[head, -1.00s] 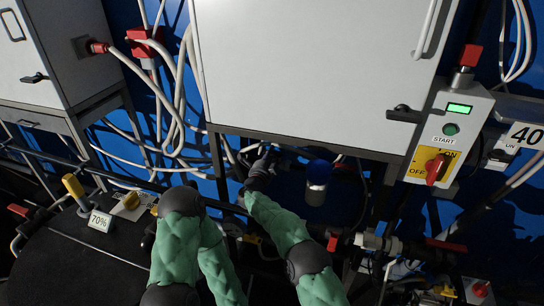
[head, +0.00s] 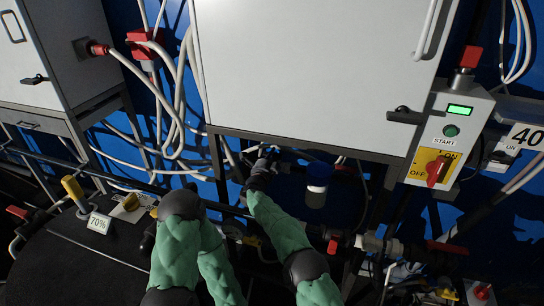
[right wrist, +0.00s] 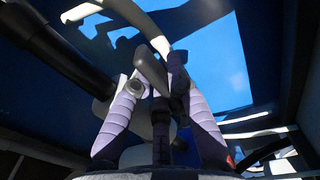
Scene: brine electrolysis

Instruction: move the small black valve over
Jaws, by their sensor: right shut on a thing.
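My right gripper (head: 268,153) reaches under the large light-grey cabinet, beside a blue-capped cylinder (head: 318,183). In the right wrist view its two purple-and-grey fingers (right wrist: 156,84) close from both sides on a small dark valve handle (right wrist: 149,68). The handle lies between the fingertips, against a pale pipe (right wrist: 150,28). The fingers hide part of the valve. In the head view the valve cannot be made out in the shadow around the gripper.
The light-grey cabinet (head: 310,75) overhangs the gripper closely. A control box (head: 447,135) with a green-lit display and a red switch stands at right. Pipes with red-handled valves (head: 335,240) run below right. A dark tank top (head: 70,265) with a 70% tag is at left.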

